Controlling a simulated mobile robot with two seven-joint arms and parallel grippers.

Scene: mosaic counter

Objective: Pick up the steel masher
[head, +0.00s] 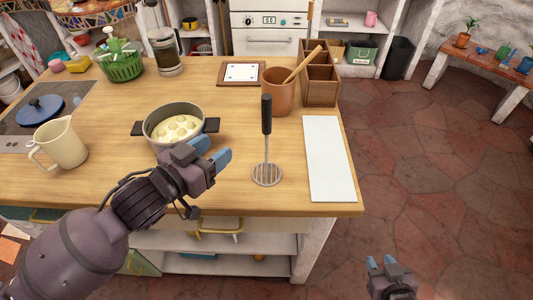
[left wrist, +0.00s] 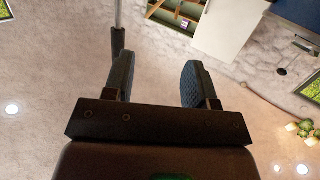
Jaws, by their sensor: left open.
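The steel masher (head: 267,125) stands upright on the wooden counter, its black handle up and its round slotted head (head: 267,174) on the counter near the front edge. My left gripper (head: 214,150) is open and empty, to the left of the masher's shaft and apart from it. In the left wrist view the two fingers (left wrist: 158,82) are spread with nothing between them. A thin shaft with a dark end, which looks like the masher (left wrist: 118,40), shows beyond the left finger there. My right gripper (head: 386,264) is low at the right, off the counter, with its fingertips apart.
A pot of dumplings (head: 174,127) stands just behind my left gripper, with a cream jug (head: 58,143) further left. A white board (head: 329,158) lies right of the masher. A crock with a wooden spoon (head: 279,92) and a wooden box (head: 320,85) stand behind it.

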